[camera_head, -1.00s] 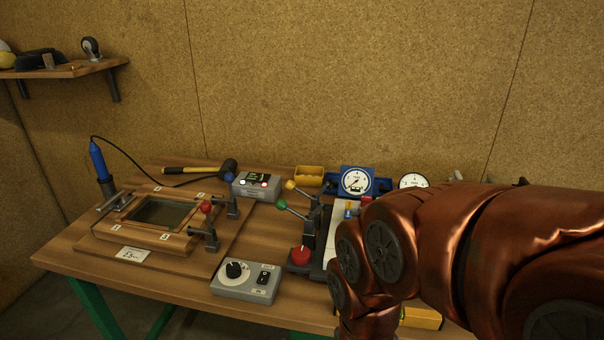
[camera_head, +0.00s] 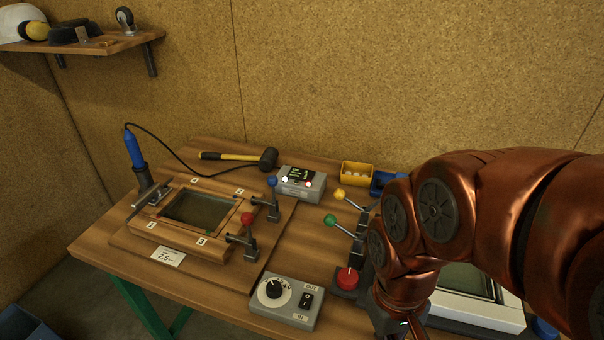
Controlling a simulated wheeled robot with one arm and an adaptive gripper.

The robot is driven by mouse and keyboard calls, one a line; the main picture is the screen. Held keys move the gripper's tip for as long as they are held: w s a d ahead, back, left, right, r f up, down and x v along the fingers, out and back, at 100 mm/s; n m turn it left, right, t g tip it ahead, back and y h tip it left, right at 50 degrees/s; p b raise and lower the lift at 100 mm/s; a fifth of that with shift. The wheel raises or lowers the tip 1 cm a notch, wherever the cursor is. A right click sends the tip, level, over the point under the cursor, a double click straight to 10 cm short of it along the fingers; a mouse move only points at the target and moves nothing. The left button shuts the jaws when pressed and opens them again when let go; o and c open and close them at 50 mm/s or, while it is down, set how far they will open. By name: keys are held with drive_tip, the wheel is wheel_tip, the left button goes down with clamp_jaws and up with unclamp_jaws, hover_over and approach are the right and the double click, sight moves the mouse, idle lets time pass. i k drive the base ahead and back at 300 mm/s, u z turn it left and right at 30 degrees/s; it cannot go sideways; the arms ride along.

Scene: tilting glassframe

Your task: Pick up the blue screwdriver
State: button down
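The blue screwdriver (camera_head: 134,149) stands upright at the left end of the workbench, its lower part in a dark holder (camera_head: 141,173). A black cable (camera_head: 165,141) runs from its top, arching to the right behind the wooden frame. My copper-coloured arm comes in from the right and bends down over the bench's front right, well away from the screwdriver. Its end runs off the bottom edge, so my gripper's fingers do not show.
The wooden glass frame (camera_head: 177,238) with clamps stands right of the screwdriver. A mallet (camera_head: 240,157), a grey display box (camera_head: 300,183), a yellow bin (camera_head: 357,174), a grey dial box (camera_head: 286,302) and a red button (camera_head: 347,279) are farther right. A shelf (camera_head: 112,44) hangs above left.

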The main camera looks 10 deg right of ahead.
sight(140, 165)
drive_tip(key=k, duration=1.3)
drive_tip(key=u, duration=0.65)
drive_tip(key=i, duration=0.5)
drive_tip(key=u, duration=0.9)
drive_tip(key=i, duration=0.65)
drive_tip(key=z, duration=0.65)
drive_tip(key=i, duration=0.85)
drive_tip(key=z, duration=0.9)
